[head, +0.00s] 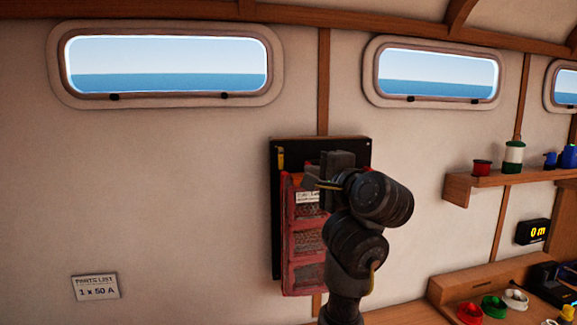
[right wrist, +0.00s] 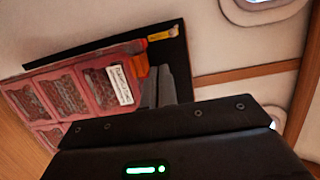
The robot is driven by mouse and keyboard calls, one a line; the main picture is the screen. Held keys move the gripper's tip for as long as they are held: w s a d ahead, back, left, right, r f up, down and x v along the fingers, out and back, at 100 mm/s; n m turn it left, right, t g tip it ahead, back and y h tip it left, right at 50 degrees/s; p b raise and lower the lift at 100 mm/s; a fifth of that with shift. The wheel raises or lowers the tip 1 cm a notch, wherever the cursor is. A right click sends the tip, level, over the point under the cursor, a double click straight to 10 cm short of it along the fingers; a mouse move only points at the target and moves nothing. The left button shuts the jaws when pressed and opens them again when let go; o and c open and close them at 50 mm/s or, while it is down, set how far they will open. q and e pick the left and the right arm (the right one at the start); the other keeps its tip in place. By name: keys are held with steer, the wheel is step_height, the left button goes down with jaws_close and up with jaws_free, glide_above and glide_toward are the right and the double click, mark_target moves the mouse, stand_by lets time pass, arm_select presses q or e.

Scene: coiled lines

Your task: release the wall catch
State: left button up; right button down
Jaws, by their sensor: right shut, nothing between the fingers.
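A black wall board (head: 275,225) holds a red case with mesh panels (head: 305,275) and a white label. A small yellow tab (head: 281,158) sits at the board's upper left; it also shows in the right wrist view (right wrist: 162,35). An orange piece (right wrist: 161,51) shows at the case's labelled end, beside my fingers. I cannot tell for sure which of these parts is the catch. My right gripper (head: 322,168) is shut and empty in front of the board's upper part. It shows in the right wrist view (right wrist: 158,85) too, hiding part of the board. My left gripper is out of view.
A parts-list card (head: 95,288) is on the bare wall at left.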

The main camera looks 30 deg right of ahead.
mark_target(281, 158)
steer(key=shift+s+d, duration=0.1)
steer(key=shift+d, duration=0.05)
steer(key=w+p, duration=0.1)
steer(key=w, duration=0.9)
stand_by(0.4)
